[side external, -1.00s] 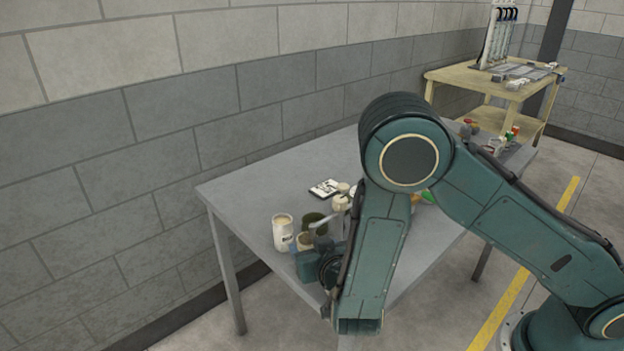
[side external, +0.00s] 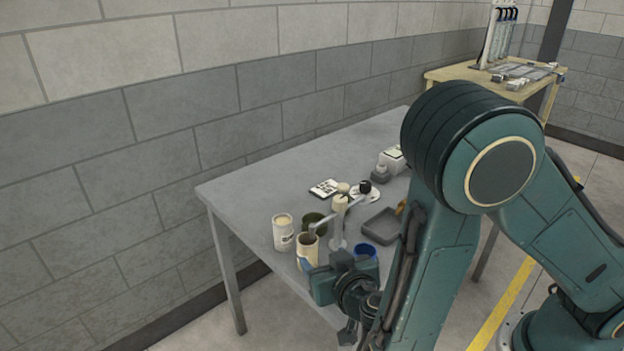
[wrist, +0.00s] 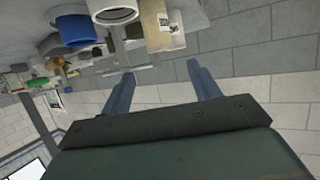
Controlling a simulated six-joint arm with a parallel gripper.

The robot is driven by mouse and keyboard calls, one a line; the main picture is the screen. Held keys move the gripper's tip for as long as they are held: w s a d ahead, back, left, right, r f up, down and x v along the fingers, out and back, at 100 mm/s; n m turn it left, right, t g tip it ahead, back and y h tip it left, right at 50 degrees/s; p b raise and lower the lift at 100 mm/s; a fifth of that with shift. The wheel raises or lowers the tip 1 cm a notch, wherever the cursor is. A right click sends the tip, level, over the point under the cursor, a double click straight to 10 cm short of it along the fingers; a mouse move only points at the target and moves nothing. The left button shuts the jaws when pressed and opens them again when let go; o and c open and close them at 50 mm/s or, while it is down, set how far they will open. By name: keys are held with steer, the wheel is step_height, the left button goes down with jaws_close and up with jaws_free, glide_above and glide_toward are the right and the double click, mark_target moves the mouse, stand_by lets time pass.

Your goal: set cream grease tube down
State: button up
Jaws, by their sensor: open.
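I cannot tell for sure which is the cream grease tube. A tall cream body (wrist: 155,25) shows at the top of the wrist view, with a labelled pale container (wrist: 178,30) beside it. My gripper (wrist: 159,73) is open, with nothing between its fingers. It is low at the table's front left; its fingertips are hard to make out in the side view.
A dark green cup (side external: 315,221), a blue cup (side external: 366,250) and a grey-white stand (side external: 338,238) are close to my gripper. The table's left corner (side external: 225,190) is bare.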

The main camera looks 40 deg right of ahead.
stand_by(0.4)
steer(key=s+d+r+m+g, duration=0.1)
steer(key=s+d+r+g, duration=0.1)
steer(key=d+r+g, duration=0.3)
steer(key=s+d+r+m+g, duration=0.2)
steer(key=s+d+r, duration=0.1)
steer(key=d, duration=0.4)
steer(key=s+d+r+n+y, duration=0.1)
steer(key=s+r+n+y, duration=0.4)
steer(key=s+r, duration=0.7)
steer(key=s+n, duration=0.2)
steer(key=s, duration=0.1)
steer(key=shift+d+n, duration=0.3)
steer(key=shift+d, duration=0.1)
